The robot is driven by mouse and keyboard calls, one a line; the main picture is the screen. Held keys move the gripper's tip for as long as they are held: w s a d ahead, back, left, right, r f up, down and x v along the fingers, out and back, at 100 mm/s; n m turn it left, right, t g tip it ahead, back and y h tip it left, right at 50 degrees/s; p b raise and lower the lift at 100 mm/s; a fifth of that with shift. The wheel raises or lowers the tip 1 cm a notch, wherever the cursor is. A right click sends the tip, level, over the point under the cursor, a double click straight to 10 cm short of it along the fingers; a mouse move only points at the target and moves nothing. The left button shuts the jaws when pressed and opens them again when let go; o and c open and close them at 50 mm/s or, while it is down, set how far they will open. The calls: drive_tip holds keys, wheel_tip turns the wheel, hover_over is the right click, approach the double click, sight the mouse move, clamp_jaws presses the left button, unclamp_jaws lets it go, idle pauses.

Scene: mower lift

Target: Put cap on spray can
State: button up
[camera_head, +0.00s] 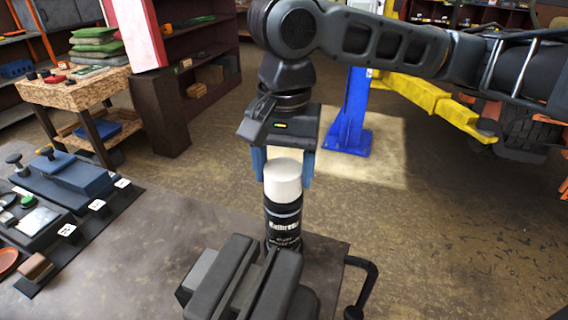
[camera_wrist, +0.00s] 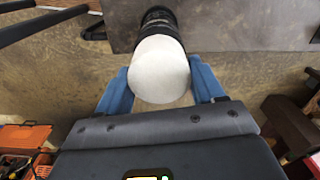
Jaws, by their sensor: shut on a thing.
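The spray can (camera_head: 283,222) is black with white lettering and stands upright near the workbench corner, behind the vise. The white cap (camera_head: 283,178) is at the can's top, in line with it. I cannot tell whether it is fully seated. My gripper (camera_head: 282,172) points down from above, its blue fingers on either side of the cap and shut on it. In the wrist view the cap (camera_wrist: 161,68) fills the space between the fingers, and the black can (camera_wrist: 158,20) shows beyond it. The cap hides the can's top.
A dark vise (camera_head: 248,282) with a handle (camera_head: 366,285) sits at the bench's front edge, close to the can. Blocks and small parts on trays (camera_head: 75,185) are at the left of the workbench (camera_head: 165,245). Open floor lies to the right, with a blue lift post (camera_head: 350,115) behind.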

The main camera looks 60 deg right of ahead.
sight(285, 166)
drive_tip(key=shift+f, duration=0.15)
drive_tip(key=o, duration=0.7)
wheel_tip(285, 166, up, 11)
idle(1.0)
idle(0.6)
